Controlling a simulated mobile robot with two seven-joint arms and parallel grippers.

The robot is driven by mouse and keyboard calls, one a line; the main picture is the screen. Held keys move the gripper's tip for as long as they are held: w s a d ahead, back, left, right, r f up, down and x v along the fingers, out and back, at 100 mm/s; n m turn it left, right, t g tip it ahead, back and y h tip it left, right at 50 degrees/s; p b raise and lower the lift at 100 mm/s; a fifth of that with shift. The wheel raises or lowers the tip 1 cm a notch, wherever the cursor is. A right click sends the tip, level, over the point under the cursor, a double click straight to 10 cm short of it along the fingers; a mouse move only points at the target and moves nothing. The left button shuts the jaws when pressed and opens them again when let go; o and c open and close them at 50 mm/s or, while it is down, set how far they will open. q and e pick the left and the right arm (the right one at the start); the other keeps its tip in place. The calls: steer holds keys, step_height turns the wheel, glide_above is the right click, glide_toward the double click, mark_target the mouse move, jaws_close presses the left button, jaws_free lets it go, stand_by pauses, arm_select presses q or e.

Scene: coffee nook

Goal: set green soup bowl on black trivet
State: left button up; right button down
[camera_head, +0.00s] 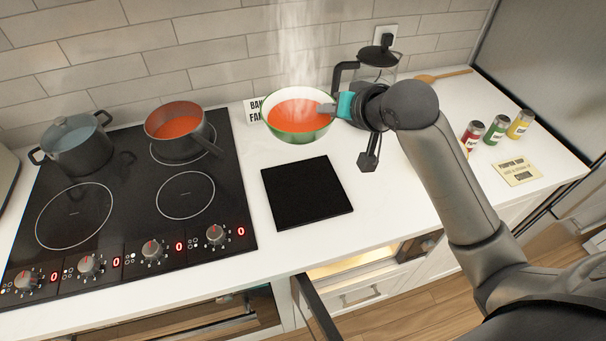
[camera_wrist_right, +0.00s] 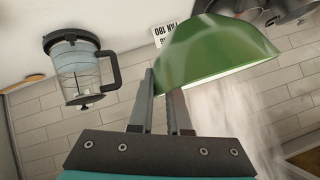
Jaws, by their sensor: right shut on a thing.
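The green soup bowl (camera_head: 297,134), full of steaming red soup, is upright behind the black trivet in the head view. My right gripper (camera_head: 328,108) is shut on its right rim. The right wrist view shows the bowl's green outside (camera_wrist_right: 217,52) with the fingers (camera_wrist_right: 163,105) at its edge. I cannot tell whether the bowl touches the counter. The square black trivet (camera_head: 306,193) lies flat and bare on the white counter, right of the cooktop. My left gripper is not in view.
A French press (camera_head: 377,66) stands behind my right gripper; it also shows in the right wrist view (camera_wrist_right: 84,70). The cooktop (camera_head: 128,215) holds a grey pot (camera_head: 77,146) and a red soup pan (camera_head: 178,122). Several spice jars (camera_head: 496,130) and a note card (camera_head: 517,172) are at right.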

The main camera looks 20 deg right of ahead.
steer(key=shift+w+d+r+p, duration=0.1)
steer(key=shift+d+r+p, duration=0.3)
steer(key=shift+r+p, duration=0.2)
arm_select(q)
steer(key=b, duration=0.2)
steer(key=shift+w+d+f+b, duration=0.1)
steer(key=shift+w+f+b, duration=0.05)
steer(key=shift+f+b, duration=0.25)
arm_select(e)
glide_above(328, 187)
step_height(328, 187, down, 20)
steer(key=shift+w+r, duration=0.1)
steer(key=shift+w, duration=0.05)
steer(key=c, duration=0.9)
jaws_free()
steer(key=shift+f, duration=0.3)
steer(key=shift+o, duration=0.2)
steer(key=shift+r, duration=0.15)
arm_select(q)
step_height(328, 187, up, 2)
steer(key=shift+p, duration=1)
arm_select(e)
steer(key=v, duration=1.2)
steer(key=shift+a, duration=0.1)
